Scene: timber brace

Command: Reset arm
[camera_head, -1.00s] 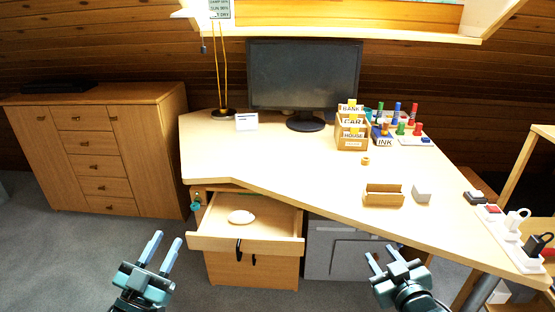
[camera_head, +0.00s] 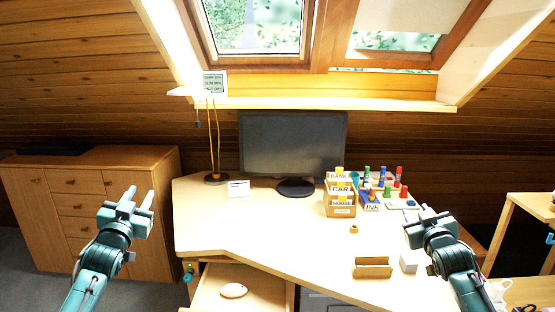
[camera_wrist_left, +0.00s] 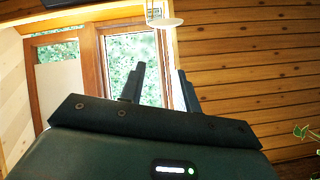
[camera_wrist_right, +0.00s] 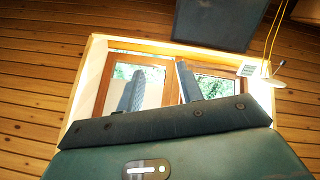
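My left gripper (camera_head: 138,200) is raised at the left in the head view, in front of the cabinet and left of the desk. Its two fingers stand apart with nothing between them, and the left wrist view shows the same gap (camera_wrist_left: 158,88). My right gripper (camera_head: 422,212) is raised at the right, in front of the desk's right part as seen by the head camera. Its fingers are also apart and empty in the right wrist view (camera_wrist_right: 160,88). Both wrist views look toward the window and the wooden wall.
The desk (camera_head: 290,235) holds a monitor (camera_head: 292,146), a lamp (camera_head: 213,140), labelled boxes (camera_head: 341,200), an open wooden holder (camera_head: 372,268) and a white block (camera_head: 408,263). A drawer (camera_head: 262,301) stands open with a white oval object (camera_head: 233,290). A cabinet (camera_head: 150,170) is at left.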

